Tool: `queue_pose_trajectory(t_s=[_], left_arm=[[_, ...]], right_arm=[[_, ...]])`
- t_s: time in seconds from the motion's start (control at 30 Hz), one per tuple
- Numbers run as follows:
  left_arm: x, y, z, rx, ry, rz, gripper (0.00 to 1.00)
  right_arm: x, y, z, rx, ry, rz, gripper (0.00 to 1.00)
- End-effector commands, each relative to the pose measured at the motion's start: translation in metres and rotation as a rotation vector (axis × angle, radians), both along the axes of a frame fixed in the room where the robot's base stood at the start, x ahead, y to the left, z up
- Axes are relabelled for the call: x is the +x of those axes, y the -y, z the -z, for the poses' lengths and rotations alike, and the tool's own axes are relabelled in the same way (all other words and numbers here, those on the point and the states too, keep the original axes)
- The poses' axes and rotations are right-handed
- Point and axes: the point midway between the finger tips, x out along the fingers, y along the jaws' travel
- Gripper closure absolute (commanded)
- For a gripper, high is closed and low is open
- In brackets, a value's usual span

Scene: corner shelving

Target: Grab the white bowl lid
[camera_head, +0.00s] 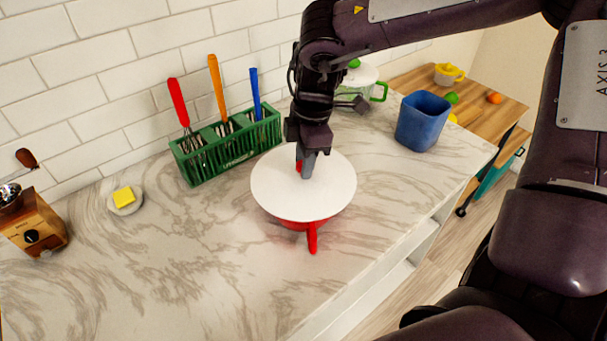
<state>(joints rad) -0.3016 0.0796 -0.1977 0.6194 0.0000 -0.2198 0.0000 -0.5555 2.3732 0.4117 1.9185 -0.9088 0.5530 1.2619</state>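The white lid (325,190) rests on a red bowl (292,225) with a red handle, in the middle of the marble counter. A small red knob (299,166) shows at the lid's centre, partly hidden by my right gripper (306,165). My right gripper points down from above, with its fingertips at the knob and close to the lid's surface. One finger covers the other side, so whether it is closed on the knob cannot be told. My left gripper is out of view.
A green utensil rack (232,150) stands behind left. A blue cup (422,122) stands right. A green-handled pot (360,82) is behind my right arm. Butter on a small dish (124,200) and a wooden grinder (34,222) are left. The front counter is clear.

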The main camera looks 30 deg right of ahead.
Motion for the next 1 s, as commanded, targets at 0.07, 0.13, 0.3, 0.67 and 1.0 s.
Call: queue_pose_trajectory(t_s=[0.07,0.13,0.3,0.67,1.0], left_arm=[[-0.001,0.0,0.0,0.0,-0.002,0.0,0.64],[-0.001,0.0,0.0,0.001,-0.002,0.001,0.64],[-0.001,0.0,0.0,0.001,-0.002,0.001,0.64],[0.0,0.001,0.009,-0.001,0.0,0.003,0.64],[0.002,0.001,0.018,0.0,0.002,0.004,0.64]], right_arm=[[0.0,0.0,0.0,0.0,0.0,0.0,0.94],[0.0,0.0,0.0,0.0,0.0,0.0,0.95],[0.0,0.0,-0.001,0.0,0.001,-0.001,0.95],[0.002,0.0,-0.037,-0.001,0.007,-0.002,0.95],[0.001,0.0,-0.127,-0.003,0.007,0.001,0.95]])
